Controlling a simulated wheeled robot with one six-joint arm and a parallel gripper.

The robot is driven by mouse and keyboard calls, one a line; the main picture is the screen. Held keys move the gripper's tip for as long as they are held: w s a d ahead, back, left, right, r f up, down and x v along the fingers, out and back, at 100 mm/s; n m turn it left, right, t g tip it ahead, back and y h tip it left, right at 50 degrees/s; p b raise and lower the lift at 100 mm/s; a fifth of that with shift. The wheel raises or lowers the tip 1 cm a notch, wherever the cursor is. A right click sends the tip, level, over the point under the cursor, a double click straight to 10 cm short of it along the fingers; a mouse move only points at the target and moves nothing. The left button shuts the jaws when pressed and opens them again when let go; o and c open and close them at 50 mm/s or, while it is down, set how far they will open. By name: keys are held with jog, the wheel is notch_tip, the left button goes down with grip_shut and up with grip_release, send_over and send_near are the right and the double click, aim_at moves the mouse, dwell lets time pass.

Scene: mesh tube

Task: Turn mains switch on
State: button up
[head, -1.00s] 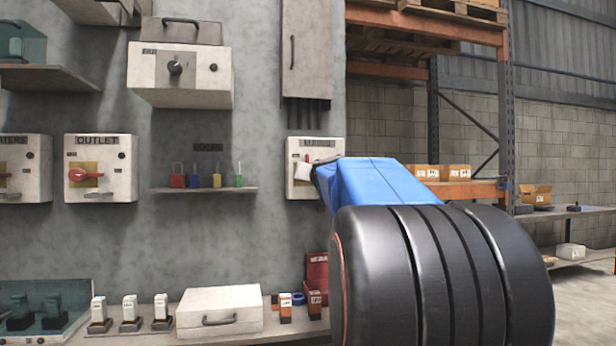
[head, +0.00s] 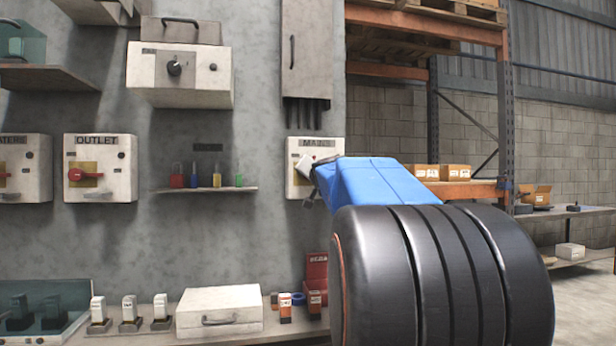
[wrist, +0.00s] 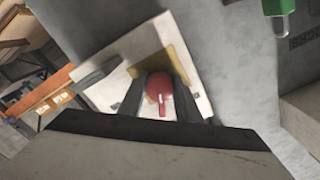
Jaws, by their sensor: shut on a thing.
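The mains switch box (head: 298,188) is a pale box on the grey wall, labelled at its top, partly hidden behind my blue and black arm. Its red rotary handle (wrist: 159,88) on a yellow plate (wrist: 176,58) shows in the wrist view. My gripper (wrist: 158,100) has one dark finger on each side of the red handle and is shut on it. In the head view my gripper (head: 306,166) is at the front of the box, and the handle is hidden there.
To the left are the outlet box (head: 118,168) with its red handle and a small shelf (head: 206,189) of coloured padlocks. A tall cabinet (head: 308,50) hangs above the mains box. A bench with a white case (head: 220,308) stands below.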

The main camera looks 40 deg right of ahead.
jog(key=m, duration=0.6)
jog(key=shift+m, duration=0.3)
jog(key=m, duration=0.6)
jog(key=shift+m, duration=0.4)
jog(key=o, duration=1.1)
jog(key=shift+c, duration=0.2)
jog(key=v, duration=1.7)
jog(key=shift+s, duration=0.25)
